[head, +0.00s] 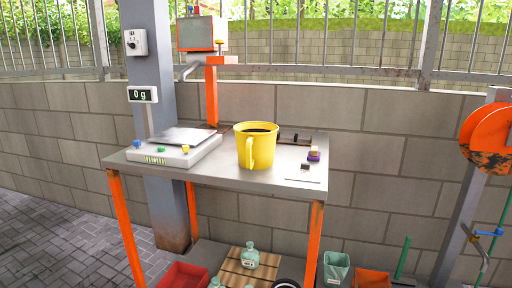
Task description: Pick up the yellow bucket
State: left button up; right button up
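The yellow bucket (258,146) stands upright on the grey-topped table (221,170), right of the scale. A yellow handle shows on its front side, and its inside looks dark. Neither of my grippers is in the head view.
An orange post with a screen (202,33) rises behind. Below are a red bin (183,276), bottles (250,255) and a green bin (336,268).

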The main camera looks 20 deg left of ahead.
aim_at(256, 141)
jog(key=i+j+z, duration=0.55)
jog(key=j+z, duration=0.15)
jog(key=j, duration=0.2)
